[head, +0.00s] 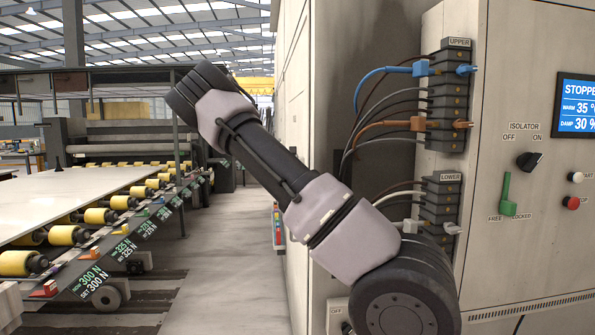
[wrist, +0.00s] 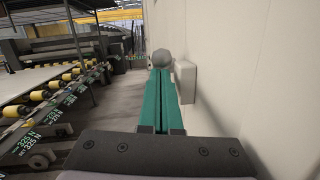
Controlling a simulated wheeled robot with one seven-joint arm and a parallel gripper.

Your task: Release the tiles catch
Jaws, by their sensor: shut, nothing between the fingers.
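No part in view carries a readable tiles label, so I cannot tell which one is the tiles catch. A green lever (head: 507,190) stands upright on the cabinet front, between FREE and LOCKED markings. In the wrist view, my gripper (wrist: 163,78) shows as two long green fingers lying together, shut and empty. A grey rounded knob-like shape (wrist: 162,58) appears just beyond the fingertips; I cannot tell whether they touch. A pale box (wrist: 185,82) is on the wall just right of the fingers. In the head view, my arm hides the gripper.
The pale cabinet (head: 475,270) bears upper plugs (head: 447,95), lower plugs (head: 442,205), an isolator knob (head: 530,161) and a screen (head: 578,105) reading STOPPED. A roller line (head: 95,215) with a pale slab (head: 65,205) runs at left. The aisle floor (head: 225,270) is clear.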

